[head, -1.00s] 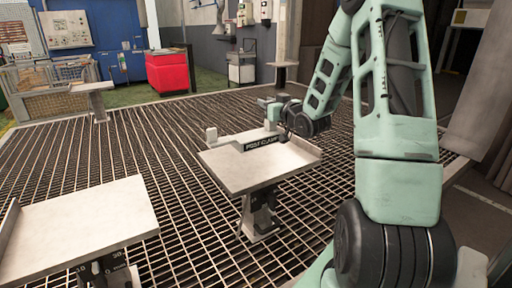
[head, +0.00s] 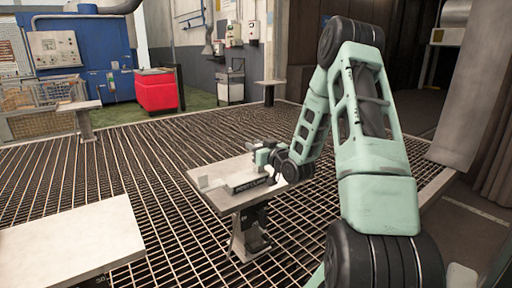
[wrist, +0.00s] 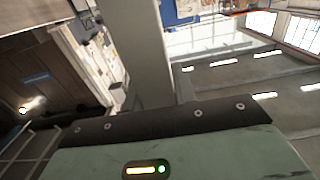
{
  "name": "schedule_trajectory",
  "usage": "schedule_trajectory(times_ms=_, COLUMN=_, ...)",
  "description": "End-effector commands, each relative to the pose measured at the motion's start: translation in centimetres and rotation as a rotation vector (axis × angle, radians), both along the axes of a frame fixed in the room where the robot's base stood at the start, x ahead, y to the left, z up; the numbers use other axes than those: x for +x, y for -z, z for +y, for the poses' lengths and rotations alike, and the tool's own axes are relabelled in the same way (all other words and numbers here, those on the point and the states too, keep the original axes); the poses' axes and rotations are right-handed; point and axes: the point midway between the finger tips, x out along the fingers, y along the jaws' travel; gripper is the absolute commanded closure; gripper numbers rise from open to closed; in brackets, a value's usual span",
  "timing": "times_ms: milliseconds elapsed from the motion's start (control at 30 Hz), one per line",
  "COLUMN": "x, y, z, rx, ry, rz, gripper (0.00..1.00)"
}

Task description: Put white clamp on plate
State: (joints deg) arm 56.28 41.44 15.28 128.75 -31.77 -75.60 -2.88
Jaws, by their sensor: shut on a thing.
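The white clamp (head: 219,178) is a pale bar with a small upright piece at its left end and a dark lettered strip along its front. In the head view it is over the pale plate (head: 222,200) on a single post; I cannot tell whether it touches the plate. My gripper (head: 263,156) is at the clamp's right end, shut on it, with the fingers small and partly hidden. In the wrist view a pale grey bar (wrist: 148,60) stands out past my green gripper body; I cannot tell if it is the clamp.
Another pale plate (head: 75,240) stands at the front left, with open grating floor between. Small pale stands (head: 80,108) and (head: 270,83) stand farther back. A red cabinet (head: 157,90) and a blue machine (head: 85,55) are behind.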

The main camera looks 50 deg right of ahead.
Motion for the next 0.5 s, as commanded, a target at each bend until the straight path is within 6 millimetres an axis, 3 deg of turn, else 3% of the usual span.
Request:
schedule_trajectory(times_ms=100, x=0.03, y=0.33, z=-0.01, rx=0.0, ry=0.0, rz=-0.002, gripper=1.0)
schedule_trajectory(times_ms=133, x=0.0, y=0.28, z=-0.01, rx=0.0, ry=0.0, rz=0.0, gripper=0.65)
schedule_trajectory(times_ms=200, x=0.0, y=0.24, z=-0.01, rx=0.0, ry=0.0, rz=0.0, gripper=0.51)
schedule_trajectory(times_ms=500, x=0.0, y=0.05, z=0.0, rx=0.0, ry=0.0, rz=0.001, gripper=0.51)
